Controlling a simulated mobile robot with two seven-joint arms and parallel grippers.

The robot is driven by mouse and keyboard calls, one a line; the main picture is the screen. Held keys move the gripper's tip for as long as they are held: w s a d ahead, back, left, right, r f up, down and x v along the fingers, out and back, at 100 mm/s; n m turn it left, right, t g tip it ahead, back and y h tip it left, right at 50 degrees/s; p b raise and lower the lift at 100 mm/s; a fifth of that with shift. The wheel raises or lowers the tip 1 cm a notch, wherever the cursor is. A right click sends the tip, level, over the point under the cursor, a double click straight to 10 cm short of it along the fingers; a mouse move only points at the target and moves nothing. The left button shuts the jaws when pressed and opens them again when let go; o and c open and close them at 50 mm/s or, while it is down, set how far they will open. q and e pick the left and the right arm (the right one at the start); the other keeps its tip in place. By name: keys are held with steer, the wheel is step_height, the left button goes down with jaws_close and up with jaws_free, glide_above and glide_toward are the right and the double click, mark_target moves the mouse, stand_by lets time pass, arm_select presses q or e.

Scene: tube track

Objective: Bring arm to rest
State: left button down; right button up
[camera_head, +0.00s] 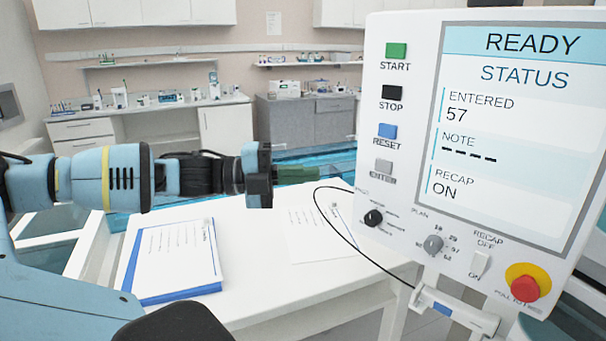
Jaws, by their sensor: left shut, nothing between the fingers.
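My left arm comes in from the left, and its gripper (297,175) points right, shut and empty. It is held above the white table (262,235), to the left of the control panel (410,107) and apart from its buttons. The panel's screen (516,130) reads READY, ENTERED 57, a dashed NOTE line and RECAP ON. Green START (396,51), black STOP (391,93), blue RESET (387,131) and grey ENTER (383,167) buttons run down its left side. My right gripper is not in view.
A blue-edged clipboard (175,258) with paper lies on the table, with another sheet (322,232) to its right. A black cable (345,230) loops to the panel's lower part. A red stop knob (525,284) sits at lower right. Lab benches stand behind.

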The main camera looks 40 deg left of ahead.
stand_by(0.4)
arm_select(q)
steer(key=w+d+f+n+y, duration=0.1)
steer(key=d+f+n, duration=0.55)
steer(key=f, duration=0.85)
steer(key=d+f+n+y, duration=0.1)
steer(key=d+f+n, duration=0.3)
steer(key=d+f, duration=0.8)
steer(key=s+f+n+g+y, duration=0.2)
steer(key=s+f+n+y, duration=0.2)
steer(key=s+f+n, duration=0.3)
steer(key=s+f+n+g+y, duration=0.1)
steer(key=s+f+n+y, duration=0.3)
steer(key=s+f, duration=1)
step_height(320, 180, down, 6)
steer(key=n, duration=0.3)
steer(key=shift+a+g, duration=0.15)
steer(key=shift+g, duration=0.25)
